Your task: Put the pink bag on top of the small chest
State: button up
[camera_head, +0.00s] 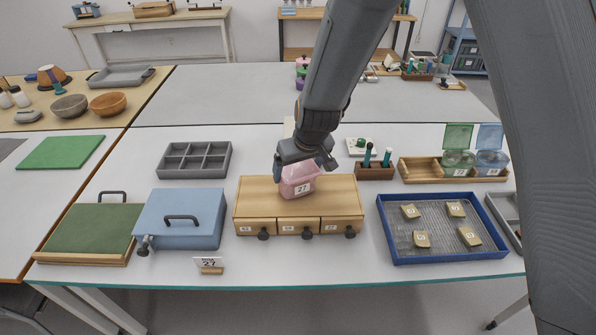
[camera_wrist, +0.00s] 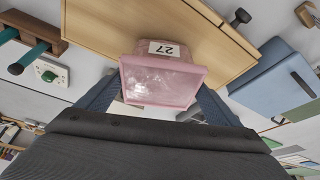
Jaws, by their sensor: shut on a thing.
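The pink bag (camera_head: 299,181) is a small translucent pink container with a white label reading 27. It is at the top of the small chest (camera_head: 250,200), a light wooden box with three labelled drawers and dark knobs. My gripper (camera_head: 305,168) is shut on the bag from above. In the wrist view the bag (camera_wrist: 160,82) sits between the two fingers, with the chest's wooden top (camera_wrist: 110,25) behind it. Whether the bag's underside touches the chest top I cannot tell.
A blue box (camera_head: 180,218) with a handle stands left of the chest. A blue-rimmed tray (camera_head: 445,260) with several tan pieces lies to the right. A grey compartment tray (camera_head: 194,160) and a wooden rack with tubes (camera_head: 375,172) stand behind. A number card (camera_head: 209,264) stands in front.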

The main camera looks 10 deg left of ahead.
jog(key=shift+f, duration=0.3)
jog(key=shift+f, duration=0.1)
jog(key=o, duration=1.2)
jog(key=b+v, duration=0.1)
jog(key=v, duration=1.1)
jog(key=shift+b, duration=0.3)
jog(key=s+d+m+g+h, duration=0.1)
jog(key=s+d+m, duration=0.2)
jog(key=d, duration=1.2)
jog(key=s+d+f+m+g+h, duration=0.1)
jog(key=s+d+m, duration=0.3)
jog(key=s+d, duration=0.5)
jog(key=d, duration=0.6)
jog(key=shift+s+h, duration=0.3)
